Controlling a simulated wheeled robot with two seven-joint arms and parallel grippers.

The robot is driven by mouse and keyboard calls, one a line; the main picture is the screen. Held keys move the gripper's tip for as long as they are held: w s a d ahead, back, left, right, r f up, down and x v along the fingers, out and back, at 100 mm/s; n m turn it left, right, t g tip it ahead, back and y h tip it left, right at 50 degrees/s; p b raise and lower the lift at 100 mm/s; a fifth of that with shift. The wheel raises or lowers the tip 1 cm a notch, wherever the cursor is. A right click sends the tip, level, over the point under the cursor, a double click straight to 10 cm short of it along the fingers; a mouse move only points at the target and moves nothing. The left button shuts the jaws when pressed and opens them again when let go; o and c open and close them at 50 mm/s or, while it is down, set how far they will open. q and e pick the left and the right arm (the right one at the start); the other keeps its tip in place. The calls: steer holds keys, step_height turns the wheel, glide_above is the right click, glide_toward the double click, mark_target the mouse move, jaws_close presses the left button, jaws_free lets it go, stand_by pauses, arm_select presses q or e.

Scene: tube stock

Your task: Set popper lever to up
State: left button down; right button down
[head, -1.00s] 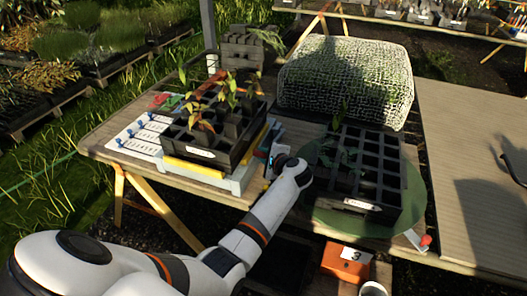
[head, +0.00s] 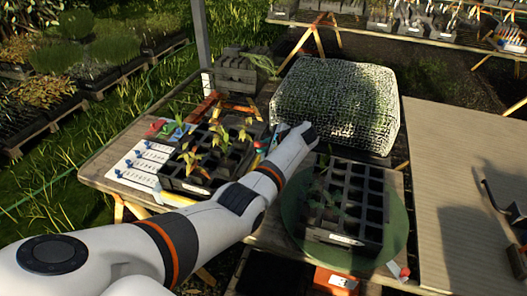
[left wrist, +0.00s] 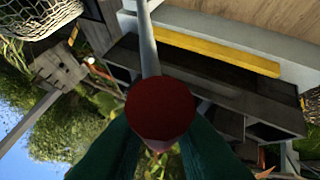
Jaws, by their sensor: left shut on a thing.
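The popper lever shows in the left wrist view as a grey rod (left wrist: 147,45) with a round dark red knob (left wrist: 160,106) at its end. My left gripper (head: 266,148) is shut on the lever at the knob, with a dark green finger on each side. In the head view it is at the back right of the black cell tray (head: 183,186) with seedlings, and my arm hides the tray's near right part and much of the popper. A yellow bar (left wrist: 210,50) beside a dark frame shows in the left wrist view. My right gripper is not in view.
A second cell tray (head: 340,237) stands on a green round disc (head: 392,225) to the right. A mesh-covered block (head: 335,105) is behind my gripper. A card (head: 130,170) lies at the left. Grey blocks (head: 243,70) stand at the back. The bench at right (head: 450,150) is largely bare.

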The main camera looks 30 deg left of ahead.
arm_select(q)
steer(key=shift+w+a+r, duration=0.1)
steer(key=shift+w+r, duration=0.15)
steer(key=shift+w, duration=0.3)
steer(key=shift+w+r, duration=0.2)
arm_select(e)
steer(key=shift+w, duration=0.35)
arm_select(q)
steer(key=c, duration=1.6)
jaws_free()
steer(key=shift+r, duration=0.1)
steer(key=o, duration=0.3)
steer(key=shift+w, duration=0.15)
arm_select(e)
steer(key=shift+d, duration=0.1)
arm_select(q)
steer(key=b+v, duration=0.1)
steer(key=v, duration=1)
steer(key=shift+d+r, duration=0.15)
steer(key=shift+d, duration=0.2)
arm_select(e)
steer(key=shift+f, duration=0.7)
